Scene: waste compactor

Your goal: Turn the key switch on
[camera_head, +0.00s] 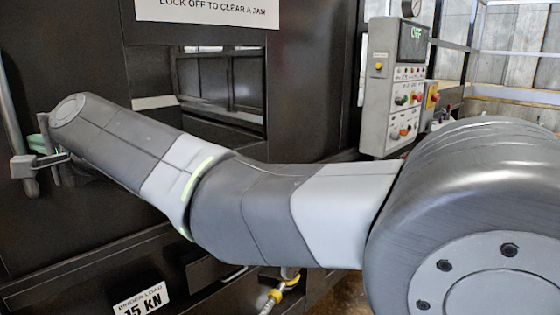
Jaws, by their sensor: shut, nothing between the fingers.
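A grey control box (375,92) stands at the upper right, on the machine's front. Its small dark display (414,42) reads OFF in green letters. Below the display are small controls, including a dark round knob (400,100), a red button (417,97) and orange-red ones (404,132). A yellow-tipped part (379,66) sits on the box's left part. I cannot tell which of these is the key switch, or whether a key is in it. My arm crosses the picture from the right to the upper left, in front of the machine.
The dark compactor front (310,110) fills the back, with a window opening (222,80) in it. A metal latch (24,168) is at the far left, close to my arm. A yellow-fitted hose (275,296) hangs below my arm. A gauge (411,8) tops the box.

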